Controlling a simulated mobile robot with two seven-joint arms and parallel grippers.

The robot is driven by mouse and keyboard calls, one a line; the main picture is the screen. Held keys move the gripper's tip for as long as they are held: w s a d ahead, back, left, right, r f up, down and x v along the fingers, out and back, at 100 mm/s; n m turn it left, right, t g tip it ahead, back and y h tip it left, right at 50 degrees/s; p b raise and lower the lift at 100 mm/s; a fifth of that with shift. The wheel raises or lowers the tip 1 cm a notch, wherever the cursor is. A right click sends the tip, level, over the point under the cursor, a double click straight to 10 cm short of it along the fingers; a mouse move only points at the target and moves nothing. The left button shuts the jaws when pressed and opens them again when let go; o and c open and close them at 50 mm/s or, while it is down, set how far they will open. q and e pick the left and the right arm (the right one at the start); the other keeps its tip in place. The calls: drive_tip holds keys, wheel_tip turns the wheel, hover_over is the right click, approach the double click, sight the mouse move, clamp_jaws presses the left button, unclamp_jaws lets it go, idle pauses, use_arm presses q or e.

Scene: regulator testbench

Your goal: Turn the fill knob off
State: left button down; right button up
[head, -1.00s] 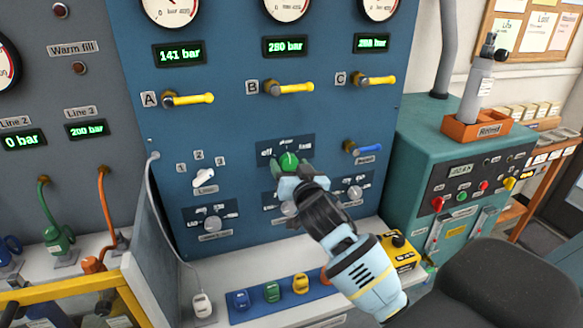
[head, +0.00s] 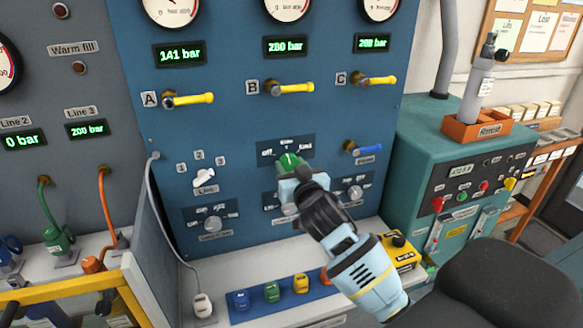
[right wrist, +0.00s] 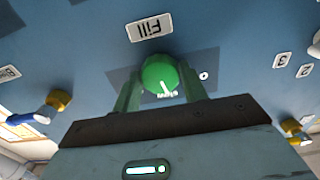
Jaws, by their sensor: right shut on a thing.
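The green fill knob (head: 288,160) sits on the blue panel, on a dark plate (head: 302,147) marked "Off" at the left, a word at the top and one at the right. My right gripper (head: 286,170) is shut on the knob from the front. In the right wrist view the green knob (right wrist: 160,75) lies between my two green fingers (right wrist: 160,90), under an upside-down "Fill" label (right wrist: 150,27). The knob's white line points down there, near small upside-down print. In the head view its line seems to lean up and left. My left gripper is not in view.
Yellow handles A (head: 188,99), B (head: 290,88) and C (head: 375,80) are above. A blue handle (head: 365,149) is close on the right, the white line selector (head: 204,178) on the left. Other knobs below are partly hidden by my gripper.

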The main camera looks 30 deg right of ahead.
drive_tip(key=n, duration=0.5)
drive_tip(key=shift+n, duration=2.4)
drive_tip(key=o, duration=1)
drive_tip(key=shift+s+a+f, duration=0.1)
drive_tip(key=shift+s+a, duration=0.05)
drive_tip(key=shift+s, duration=0.45)
drive_tip(key=v, duration=0.6)
drive_tip(key=shift+s, duration=0.35)
